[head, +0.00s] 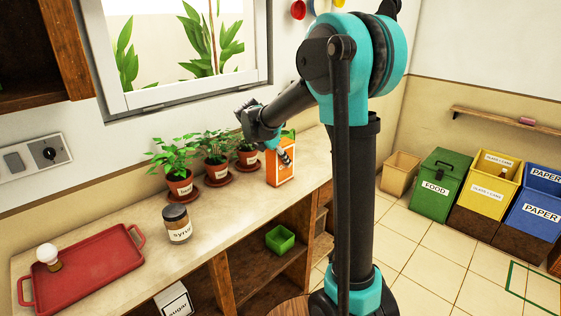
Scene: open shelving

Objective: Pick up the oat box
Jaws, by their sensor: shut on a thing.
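An orange box (279,174) with a green top and a white patch, the likely oat box, stands upright at the right end of the counter in the head view. Its label is too small to read. My gripper (286,157) reaches down to the box from the upper left and is shut on it. The gripper covers part of the box's upper front. The box looks to be at counter height; I cannot tell whether its base touches the counter.
Several potted plants, one in a front pot (179,186), stand left of the box by the wall. A syrup jar (178,226) and a red tray (88,262) stand on the counter (130,215). A green bin (280,239) sits on the shelf below. Sorting bins, including a food bin (436,187), stand at right.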

